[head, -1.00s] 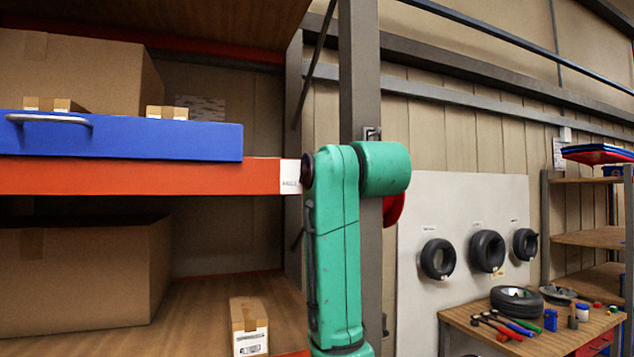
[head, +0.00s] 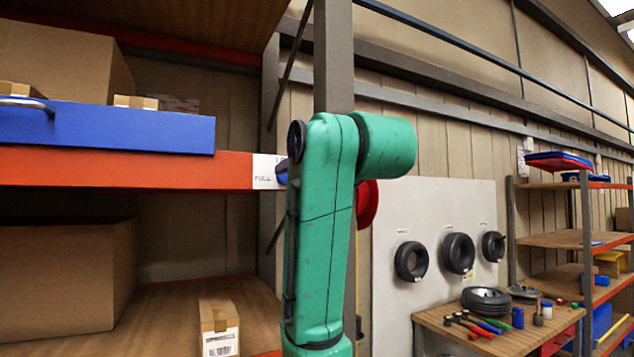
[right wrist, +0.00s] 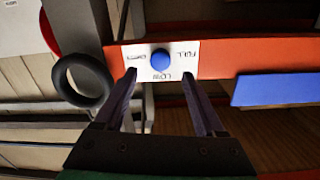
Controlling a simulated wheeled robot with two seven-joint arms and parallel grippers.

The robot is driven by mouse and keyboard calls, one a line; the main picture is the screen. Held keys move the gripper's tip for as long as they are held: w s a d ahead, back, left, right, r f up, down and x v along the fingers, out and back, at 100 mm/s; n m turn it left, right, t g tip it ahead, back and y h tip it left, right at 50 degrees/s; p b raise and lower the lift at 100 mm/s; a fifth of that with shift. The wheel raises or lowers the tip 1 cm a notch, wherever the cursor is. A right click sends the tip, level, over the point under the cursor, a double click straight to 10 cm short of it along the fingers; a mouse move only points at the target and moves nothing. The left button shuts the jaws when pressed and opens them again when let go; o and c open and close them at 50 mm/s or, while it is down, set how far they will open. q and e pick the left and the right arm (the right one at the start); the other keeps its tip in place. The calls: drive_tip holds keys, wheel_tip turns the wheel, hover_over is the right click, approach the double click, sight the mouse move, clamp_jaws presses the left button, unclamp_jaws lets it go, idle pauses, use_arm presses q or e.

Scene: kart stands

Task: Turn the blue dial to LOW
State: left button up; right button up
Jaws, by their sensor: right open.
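The blue dial (right wrist: 161,60) sits on a white label plate (right wrist: 146,72) on the orange shelf beam, seen in the right wrist view. The plate reads FULL, LOW and a third word that looks like EMPTY; the picture is upside down. I cannot tell where the dial points. My right gripper (right wrist: 165,88) is open, its two fingers reaching towards the plate, with the dial between them in the picture and nothing held. In the head view the plate (head: 267,171) is partly hidden behind my green arm, with a sliver of the blue dial (head: 282,172) showing. My left gripper is out of view.
A blue tray (head: 130,128) lies on the orange beam (head: 120,172). Cardboard boxes (head: 60,270) stand on the shelves. A grey rack post (head: 333,60) rises beside the plate. A workbench (head: 490,335) with tools and a tyre stands at the right.

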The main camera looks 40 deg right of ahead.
use_arm(q)
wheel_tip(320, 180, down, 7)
drive_tip(key=b, duration=0.5)
drive_tip(key=shift+b, duration=0.35)
use_arm(e)
drive_tip(key=v, duration=0.8)
drive_tip(key=shift+s+a, duration=0.25)
drive_tip(key=shift+s, duration=0.1)
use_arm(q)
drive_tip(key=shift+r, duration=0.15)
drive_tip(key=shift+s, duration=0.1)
